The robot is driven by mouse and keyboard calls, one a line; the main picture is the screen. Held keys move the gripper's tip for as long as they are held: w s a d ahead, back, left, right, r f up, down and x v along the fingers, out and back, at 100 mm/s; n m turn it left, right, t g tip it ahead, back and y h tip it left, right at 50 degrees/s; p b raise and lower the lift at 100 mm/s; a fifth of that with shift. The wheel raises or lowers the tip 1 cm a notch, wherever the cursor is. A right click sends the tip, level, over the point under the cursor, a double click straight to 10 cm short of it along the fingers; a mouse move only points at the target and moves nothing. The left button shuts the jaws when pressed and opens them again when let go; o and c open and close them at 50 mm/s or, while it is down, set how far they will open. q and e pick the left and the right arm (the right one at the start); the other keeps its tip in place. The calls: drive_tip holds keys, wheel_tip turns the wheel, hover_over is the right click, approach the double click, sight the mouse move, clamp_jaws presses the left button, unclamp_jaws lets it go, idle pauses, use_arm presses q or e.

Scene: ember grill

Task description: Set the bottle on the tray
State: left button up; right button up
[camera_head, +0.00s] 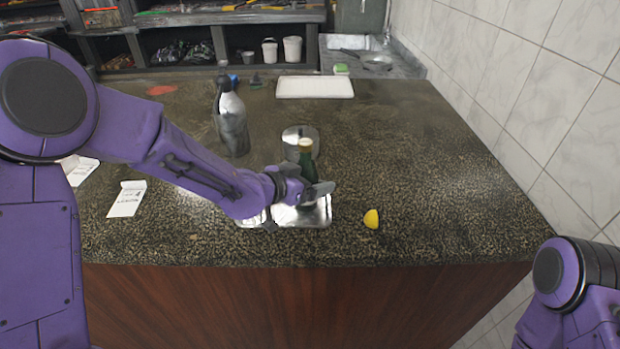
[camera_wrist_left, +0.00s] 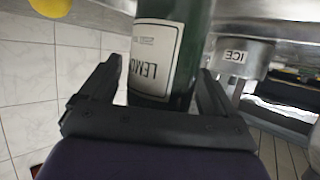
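In the left wrist view the bottle (camera_wrist_left: 168,50) shows a white label with "LEMON" lettering. My right gripper is out of view.
A lemon piece (camera_head: 371,219) lies right of the tray. A paper slip (camera_head: 127,198) lies left. A white board (camera_head: 315,87) is at the back. The counter's right side is clear.

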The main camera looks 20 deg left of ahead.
use_arm(q)
drive_tip(key=shift+r, duration=0.4)
drive_tip(key=p+v, duration=0.1)
drive_tip(key=v, duration=1.1)
drive_tip(key=shift+f+p, duration=0.2)
drive_tip(key=shift+p, duration=0.1)
drive_tip(key=shift+a, duration=0.15)
